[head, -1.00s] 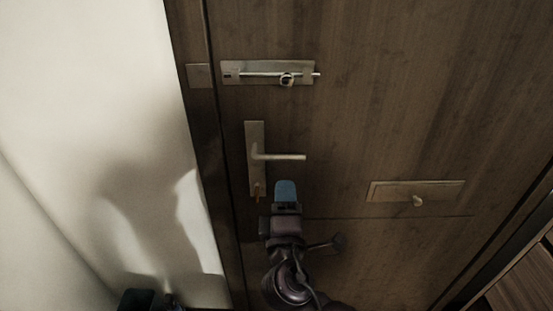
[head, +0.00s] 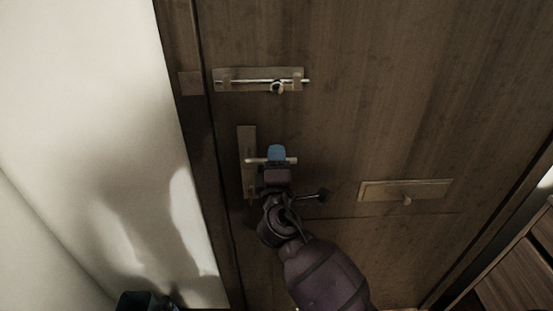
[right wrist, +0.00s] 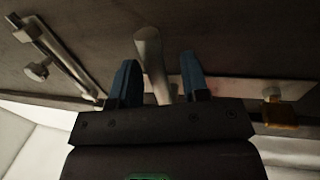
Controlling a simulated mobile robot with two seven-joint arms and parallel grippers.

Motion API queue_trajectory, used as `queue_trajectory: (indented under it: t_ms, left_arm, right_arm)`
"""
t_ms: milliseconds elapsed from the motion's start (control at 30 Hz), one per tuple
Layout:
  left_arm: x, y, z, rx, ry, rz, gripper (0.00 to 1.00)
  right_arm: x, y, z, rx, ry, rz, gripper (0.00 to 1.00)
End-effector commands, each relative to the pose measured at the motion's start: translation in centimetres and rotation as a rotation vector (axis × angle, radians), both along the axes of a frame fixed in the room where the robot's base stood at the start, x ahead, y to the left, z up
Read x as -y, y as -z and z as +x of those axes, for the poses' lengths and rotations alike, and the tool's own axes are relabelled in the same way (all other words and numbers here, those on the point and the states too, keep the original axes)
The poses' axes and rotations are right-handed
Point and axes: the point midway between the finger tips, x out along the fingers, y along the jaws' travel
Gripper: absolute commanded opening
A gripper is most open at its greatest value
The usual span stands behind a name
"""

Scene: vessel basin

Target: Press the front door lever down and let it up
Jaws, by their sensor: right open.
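The front door lever (head: 252,160) is a pale metal bar on a tall backplate (head: 247,140). It looks about level in the head view. My right gripper (head: 277,153) is at the lever's free half, and its blue fingers hide part of the bar. In the right wrist view the lever (right wrist: 150,55) runs between the two parted fingers of the right gripper (right wrist: 160,75), with gaps on both sides. The right gripper is open; whether a finger touches the bar, I cannot tell. My left gripper is not clearly seen.
A sliding bolt (head: 258,80) is mounted above the lever. A mail-slot plate (head: 420,188) with a small knob is to the right. A white wall (head: 80,120) stands close on the left. A dark shape at the bottom left is cut off by the edge.

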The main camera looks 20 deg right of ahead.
Motion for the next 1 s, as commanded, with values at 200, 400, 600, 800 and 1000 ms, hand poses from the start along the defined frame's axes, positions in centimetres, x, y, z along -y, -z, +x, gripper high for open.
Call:
queue_trajectory:
  t_ms: [200, 400, 600, 800, 1000]
  left_arm:
    - [0.02, -0.04, 0.10, 0.002, 0.000, 0.000, 0.00]
    - [0.06, -0.17, 0.36, 0.007, 0.002, 0.000, 0.00]
    - [0.10, -0.29, 0.60, 0.011, 0.004, 0.000, 0.00]
    - [0.11, -0.30, 0.66, 0.012, 0.004, 0.000, 0.00]
    - [0.11, 0.00, 0.60, 0.010, 0.004, 0.000, 0.00]
  right_arm:
    - [0.02, 0.01, 0.06, 0.000, 0.000, 0.000, 0.42]
    - [0.00, 0.00, 0.05, 0.000, 0.000, 0.000, 0.18]
    - [0.00, 0.00, 0.04, 0.000, 0.000, 0.000, 0.00]
    - [0.03, 0.03, 0.03, 0.000, 0.000, 0.001, 0.00]
    - [0.58, 0.21, 0.02, 0.003, 0.000, 0.015, 0.00]
